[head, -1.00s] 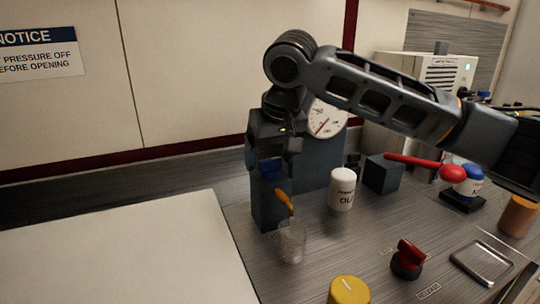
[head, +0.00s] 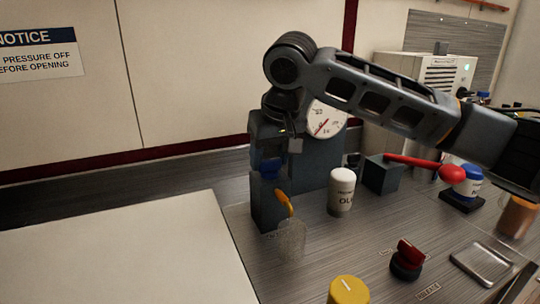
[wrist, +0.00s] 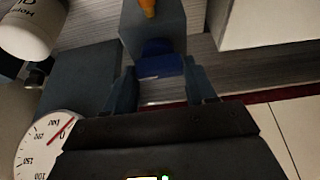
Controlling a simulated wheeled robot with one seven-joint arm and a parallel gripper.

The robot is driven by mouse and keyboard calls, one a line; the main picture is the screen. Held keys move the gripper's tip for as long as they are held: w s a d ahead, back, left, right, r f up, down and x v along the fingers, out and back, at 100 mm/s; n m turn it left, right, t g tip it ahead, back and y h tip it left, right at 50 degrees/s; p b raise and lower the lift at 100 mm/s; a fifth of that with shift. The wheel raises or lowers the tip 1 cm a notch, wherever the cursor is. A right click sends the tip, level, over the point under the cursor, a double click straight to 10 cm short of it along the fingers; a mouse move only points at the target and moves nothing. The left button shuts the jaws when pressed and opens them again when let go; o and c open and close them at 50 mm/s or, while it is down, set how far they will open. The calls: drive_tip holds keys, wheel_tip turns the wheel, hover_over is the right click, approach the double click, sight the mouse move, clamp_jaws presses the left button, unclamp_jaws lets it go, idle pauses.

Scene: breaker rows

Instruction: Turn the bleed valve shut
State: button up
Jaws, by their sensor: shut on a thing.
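The bleed valve is a dark grey block (head: 266,205) with a blue knob (wrist: 160,62) on top and an orange spout (head: 284,203) on its front. A clear cup (head: 291,238) stands below the spout. My gripper (wrist: 162,80) comes down from above, its two fingers on either side of the blue knob and shut on it. The spout tip also shows at the top of the wrist view (wrist: 147,8).
A dial gauge (head: 326,119) stands just behind the valve. A white bottle (head: 341,190) is close on its right. Farther right are a red-handled lever (head: 450,173) and a red switch (head: 407,257). A yellow knob (head: 347,290) is in front. A pale board (head: 120,255) lies clear at left.

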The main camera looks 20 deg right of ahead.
drive_tip(key=shift+n, duration=0.3)
drive_tip(key=n+y+p, duration=0.1)
drive_tip(key=n+p, duration=0.2)
drive_tip(key=shift+r+y, duration=0.15)
drive_tip(key=shift+y, duration=0.15)
drive_tip(key=n+g+y+p, duration=0.1)
drive_tip(key=n+p, duration=0.2)
drive_tip(key=n, duration=0.4)
drive_tip(key=n+g+y+p, duration=0.1)
drive_tip(key=n, duration=0.1)
drive_tip(key=shift+g+y, duration=0.3)
drive_tip(key=n+g, duration=0.1)
drive_tip(key=n, duration=0.4)
drive_tip(key=shift+w+d+g+p, duration=0.1)
drive_tip(key=shift+d+g+p, duration=0.05)
drive_tip(key=shift+g+p, duration=0.25)
drive_tip(key=shift+n, duration=0.3)
drive_tip(key=o, duration=1)
drive_tip(key=shift+o, duration=0.2)
